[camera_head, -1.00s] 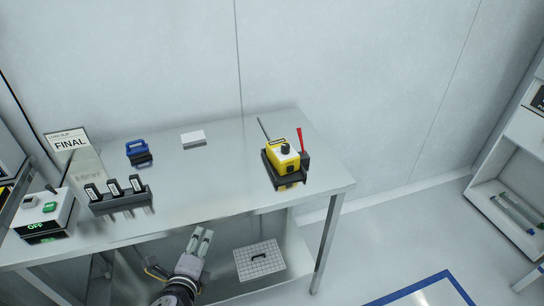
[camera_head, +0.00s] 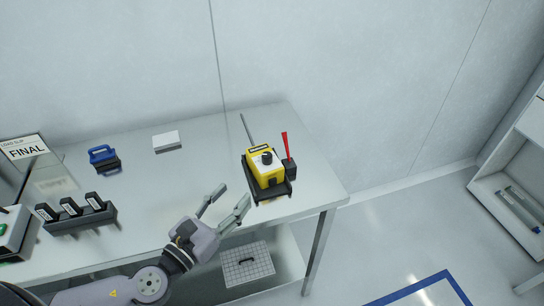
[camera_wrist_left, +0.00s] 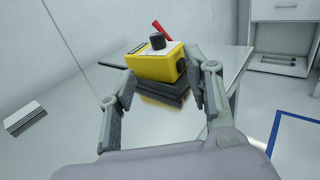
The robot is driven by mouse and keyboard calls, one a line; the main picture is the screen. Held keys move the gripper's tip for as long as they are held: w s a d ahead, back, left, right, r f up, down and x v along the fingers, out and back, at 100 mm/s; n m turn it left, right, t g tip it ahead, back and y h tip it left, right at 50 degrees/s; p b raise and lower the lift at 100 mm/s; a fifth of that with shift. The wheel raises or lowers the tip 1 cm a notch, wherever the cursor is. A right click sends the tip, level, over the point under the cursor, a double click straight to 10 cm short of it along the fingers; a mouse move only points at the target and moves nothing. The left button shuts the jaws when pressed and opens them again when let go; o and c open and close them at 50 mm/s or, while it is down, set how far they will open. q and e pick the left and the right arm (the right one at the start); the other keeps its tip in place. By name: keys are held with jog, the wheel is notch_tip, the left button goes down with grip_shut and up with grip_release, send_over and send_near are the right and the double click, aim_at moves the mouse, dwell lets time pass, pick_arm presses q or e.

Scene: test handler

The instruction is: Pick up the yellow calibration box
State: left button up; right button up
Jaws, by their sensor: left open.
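The yellow calibration box (camera_head: 263,168) sits on a dark base (camera_head: 272,193) near the right end of the metal table. It has a black knob and a white top panel. My left gripper (camera_head: 226,203) is open and empty, in front and left of the box. In the left wrist view the box (camera_wrist_left: 153,67) shows ahead, between and beyond the open fingers (camera_wrist_left: 158,90). The fingers look apart from it, though the right finger overlaps its edge in that view. My right gripper is not in view.
A red stick in a black holder (camera_head: 290,168) stands right beside the box. A white block (camera_head: 166,141), a blue-handled item (camera_head: 104,158) and a black rack (camera_head: 76,217) stand farther left on the table. A gridded plate (camera_head: 247,264) lies on the lower shelf.

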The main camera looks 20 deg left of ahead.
aim_at(264, 159)
pick_arm(q)
jog(key=shift+w+d+r, duration=0.1)
jog(key=shift+w+r, duration=0.2)
jog(key=shift+w, duration=0.1)
jog(key=p+x, duration=0.2)
jog(key=x, duration=0.1)
jog(key=shift+w+r, duration=0.15)
jog(key=x, duration=0.2)
jog(key=p+x, duration=0.1)
jog(key=x, duration=0.2)
jog(key=shift+w+d+f, duration=0.1)
jog(key=shift+w+f, duration=0.15)
jog(key=shift+w, duration=0.05)
jog(key=shift+w+d, duration=0.1)
jog(key=shift+w, duration=0.4)
jog(key=x, duration=0.2)
jog(key=p+x, duration=0.1)
jog(key=x, duration=0.2)
jog(key=shift+w+f+p, duration=0.15)
jog(key=shift+f+p, duration=0.05)
jog(key=shift+p, duration=0.1)
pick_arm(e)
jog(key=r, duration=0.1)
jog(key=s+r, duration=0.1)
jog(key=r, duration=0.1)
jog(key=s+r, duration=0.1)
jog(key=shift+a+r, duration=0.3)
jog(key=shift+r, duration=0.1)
pick_arm(q)
jog(key=shift+c, duration=0.5)
